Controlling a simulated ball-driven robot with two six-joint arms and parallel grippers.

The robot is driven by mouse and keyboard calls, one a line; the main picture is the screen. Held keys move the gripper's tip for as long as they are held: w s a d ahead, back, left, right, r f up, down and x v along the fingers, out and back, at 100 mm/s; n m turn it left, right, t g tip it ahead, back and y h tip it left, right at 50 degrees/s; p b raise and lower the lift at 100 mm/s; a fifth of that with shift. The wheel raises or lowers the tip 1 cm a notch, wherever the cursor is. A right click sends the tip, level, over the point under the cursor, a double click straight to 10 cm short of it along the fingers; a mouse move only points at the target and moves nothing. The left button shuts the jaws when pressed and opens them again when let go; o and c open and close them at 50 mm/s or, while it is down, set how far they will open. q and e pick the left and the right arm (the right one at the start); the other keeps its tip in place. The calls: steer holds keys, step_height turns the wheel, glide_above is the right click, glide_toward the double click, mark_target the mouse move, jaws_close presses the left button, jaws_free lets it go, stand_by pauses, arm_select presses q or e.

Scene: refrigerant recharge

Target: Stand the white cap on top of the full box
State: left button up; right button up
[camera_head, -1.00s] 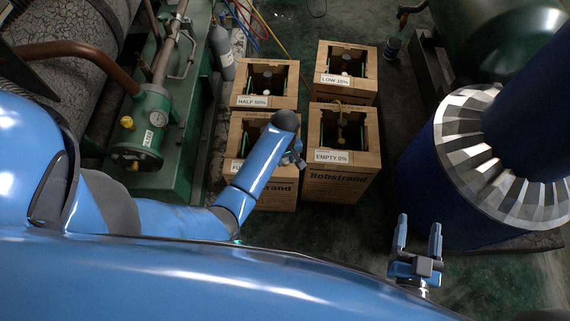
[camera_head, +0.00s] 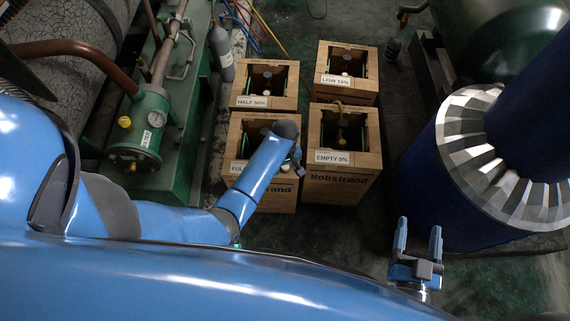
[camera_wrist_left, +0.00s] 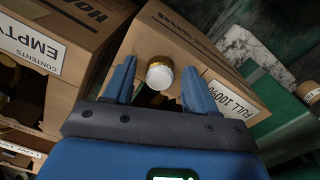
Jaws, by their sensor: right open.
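The white cap (camera_wrist_left: 160,73) has a pale round face and a brass-coloured band. In the left wrist view it shows against the cardboard of the full box (camera_wrist_left: 213,68), near the box's opening and its FULL 100% label. Exactly how it rests there is hard to tell. The full box (camera_head: 283,198) is the front left carton in the head view, partly hidden by my left arm. My left gripper (camera_wrist_left: 160,88) is open, with its fingers apart on either side of the cap and visible gaps. My right gripper (camera_head: 418,240) is open and empty, far from the boxes.
The empty box (camera_head: 340,185) stands right of the full box, with the half box (camera_head: 262,88) and low box (camera_head: 347,68) behind. Green machinery (camera_head: 150,130) is at left. A blue column (camera_head: 440,190) stands at right. Dark floor is free in front.

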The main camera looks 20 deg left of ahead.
arm_select(q)
step_height(320, 180, up, 12)
steer(key=p, duration=0.4)
steer(key=s+a+f+m+t, duration=0.1)
steer(key=s+a+m+t, duration=0.35)
steer(key=s+t, duration=0.4)
steer(key=s+a+r+m+t, duration=0.1)
steer(key=s+r+t, duration=0.3)
steer(key=r, duration=0.6)
steer(key=s+a+r+m+t, duration=0.2)
steer(key=s+r+t, duration=0.3)
steer(key=r, duration=0.5)
steer(key=shift+s, duration=1.2)
